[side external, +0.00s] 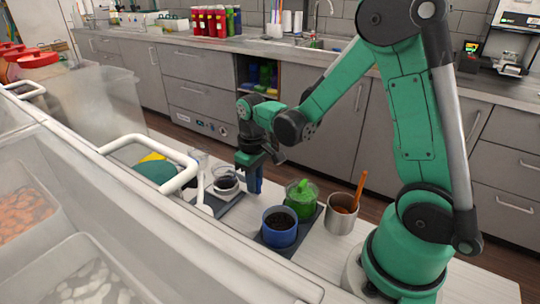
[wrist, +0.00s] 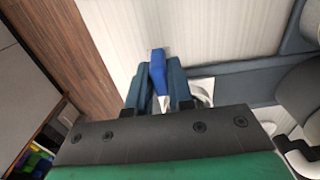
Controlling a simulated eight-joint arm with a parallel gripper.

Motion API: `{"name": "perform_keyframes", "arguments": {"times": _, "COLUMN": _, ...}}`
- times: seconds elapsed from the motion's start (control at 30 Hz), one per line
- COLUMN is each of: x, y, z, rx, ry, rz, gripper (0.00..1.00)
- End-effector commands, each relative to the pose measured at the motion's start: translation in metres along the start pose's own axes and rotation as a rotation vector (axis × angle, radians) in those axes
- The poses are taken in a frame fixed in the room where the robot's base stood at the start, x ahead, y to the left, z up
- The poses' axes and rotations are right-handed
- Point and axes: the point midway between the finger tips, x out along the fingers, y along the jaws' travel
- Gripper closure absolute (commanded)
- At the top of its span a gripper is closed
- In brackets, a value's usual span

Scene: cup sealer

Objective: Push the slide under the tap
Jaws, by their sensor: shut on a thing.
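My gripper (wrist: 158,88) is shut on a small bright blue piece (wrist: 157,62) that shows between its fingers in the wrist view. I cannot tell whether this piece is part of the slide. In the side external view my gripper (side external: 251,188) points down beside a flat dark plate (side external: 231,203), which I take for the slide. A clear cup with dark contents (side external: 226,183) stands on that plate. A clear upright piece with white fittings (side external: 197,163), possibly the tap, stands to the left of the cup. The gripper and cup hide part of the plate.
A blue cup (side external: 279,232) with dark contents and a green cup (side external: 301,197) stand on a dark tray. A metal cup (side external: 342,213) with an orange stick is to their right. A white railed counter edge (side external: 150,215) runs along the front left.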

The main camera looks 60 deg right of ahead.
Motion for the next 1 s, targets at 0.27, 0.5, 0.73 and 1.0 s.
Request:
{"name": "perform_keyframes", "arguments": {"times": 0.27, "x": 0.000, "y": -0.062, "z": -0.001, "rx": -0.007, "ry": 0.005, "rz": 0.000, "gripper": 1.00}}
{"name": "perform_keyframes", "arguments": {"times": 0.5, "x": 0.000, "y": -0.072, "z": -0.001, "rx": -0.002, "ry": 0.007, "rz": -0.006, "gripper": 1.00}}
{"name": "perform_keyframes", "arguments": {"times": 0.73, "x": 0.000, "y": -0.072, "z": -0.001, "rx": -0.004, "ry": 0.007, "rz": -0.006, "gripper": 0.63}}
{"name": "perform_keyframes", "arguments": {"times": 1.0, "x": 0.000, "y": -0.071, "z": 0.000, "rx": -0.002, "ry": 0.004, "rz": -0.002, "gripper": 0.51}}
